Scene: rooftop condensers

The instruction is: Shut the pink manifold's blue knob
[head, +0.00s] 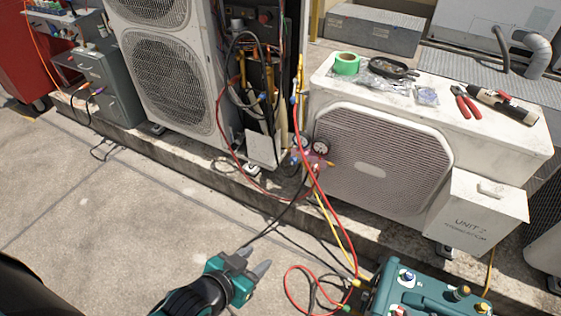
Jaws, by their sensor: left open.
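The pink manifold (313,161) hangs in front of the left end of the low white condenser, with dark round gauges (320,147) above it. A small blue spot on its left side (295,158) looks like the blue knob; it is too small to tell how it is turned. Red, yellow and dark hoses run at the manifold. My left gripper (257,257) is open and empty over the concrete, below and left of the manifold and well apart from it. My right gripper is not in view.
A teal machine (405,301) with knobs stands at the bottom right, with a red hose (287,285) looping beside it. The white condenser (470,160) carries green tape (346,63) and red pliers (465,102). A concrete curb edges the units. The floor at left is mostly clear.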

